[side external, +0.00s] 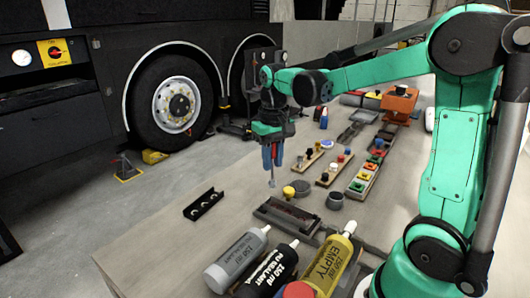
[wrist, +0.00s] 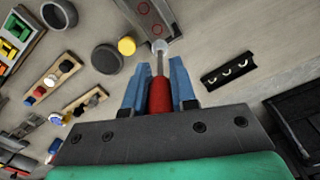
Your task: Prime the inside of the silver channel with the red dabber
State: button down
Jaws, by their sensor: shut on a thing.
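My gripper (wrist: 158,92) is shut on the red dabber (wrist: 160,95), which has a red handle, a thin pale shaft and a light tip. In the side view my gripper (side external: 272,150) holds the dabber (side external: 271,178) with its tip pointing down, above the table. The silver channel (side external: 287,216) is a long grey piece lying on the table below and to the right of the tip. In the wrist view the channel (wrist: 152,18) shows red rings inside, and the tip appears at its near end. I cannot tell whether they touch.
Sealant tubes, one grey (side external: 237,261) and one yellow (side external: 328,266), lie in front. A dark round pot (side external: 335,200) and a small yellow-topped piece (side external: 289,192) stand nearby. Boards with coloured parts (side external: 366,176) extend behind.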

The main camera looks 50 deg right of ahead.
jog(key=shift+r, duration=1.25)
jog(key=s+f, duration=0.4)
jog(key=s, duration=0.5)
jog(key=shift+f, duration=0.25)
dwell(0.4)
